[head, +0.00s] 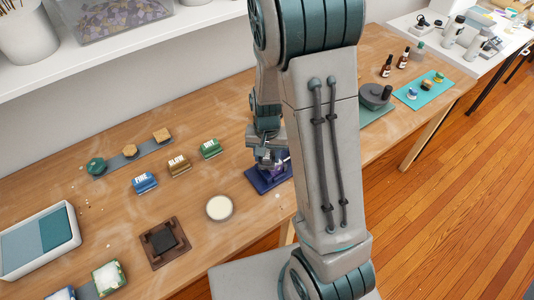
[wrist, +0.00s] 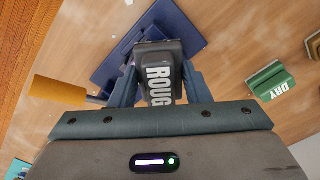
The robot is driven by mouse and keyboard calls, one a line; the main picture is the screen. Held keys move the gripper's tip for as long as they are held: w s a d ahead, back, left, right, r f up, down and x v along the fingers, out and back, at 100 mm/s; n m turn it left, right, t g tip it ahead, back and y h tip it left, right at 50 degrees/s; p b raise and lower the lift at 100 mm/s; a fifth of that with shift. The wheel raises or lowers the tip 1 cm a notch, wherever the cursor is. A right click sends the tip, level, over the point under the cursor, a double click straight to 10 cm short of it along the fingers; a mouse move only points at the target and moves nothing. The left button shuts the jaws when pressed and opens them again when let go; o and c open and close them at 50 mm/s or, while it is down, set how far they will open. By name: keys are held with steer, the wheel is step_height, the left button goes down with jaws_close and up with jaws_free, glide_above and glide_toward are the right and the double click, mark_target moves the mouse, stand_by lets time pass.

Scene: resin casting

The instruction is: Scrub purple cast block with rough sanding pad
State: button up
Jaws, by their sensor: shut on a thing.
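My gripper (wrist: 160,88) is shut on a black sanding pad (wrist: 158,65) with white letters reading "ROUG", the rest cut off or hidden. It holds the pad over a dark blue base (wrist: 186,22). In the head view my gripper (head: 268,160) is low over the same blue base (head: 262,183), partly behind my arm. A small purple patch (head: 281,158) shows beside the fingers and may be the purple cast block. The block is mostly hidden by the pad and gripper, so I cannot tell whether the pad touches it.
Blue (head: 144,183), brown (head: 178,165) and green (head: 210,149) labelled holders stand left of the base. A round pale disc (head: 220,208) and a brown tray (head: 151,256) lie nearer. An orange-brown cylinder (wrist: 60,92) sits left of my gripper.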

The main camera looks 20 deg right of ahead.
steer(key=shift+f+b, duration=0.6)
steer(key=shift+f, duration=0.15)
steer(key=shift+w+d+r+b, duration=0.1)
steer(key=shift+w+d+b, duration=0.15)
steer(key=shift+d, duration=0.75)
steer(key=shift+w+d+r+b, duration=0.15)
steer(key=shift+w+d, duration=0.15)
steer(key=shift+d, duration=0.65)
steer(key=shift+f, duration=0.15)
steer(key=shift+f, duration=0.15)
steer(key=shift+s+a, duration=0.2)
steer(key=shift+a, duration=0.45)
steer(key=shift+s+a, duration=0.2)
steer(key=shift+a, duration=0.5)
steer(key=shift+s+a, duration=0.2)
steer(key=shift+a, duration=0.45)
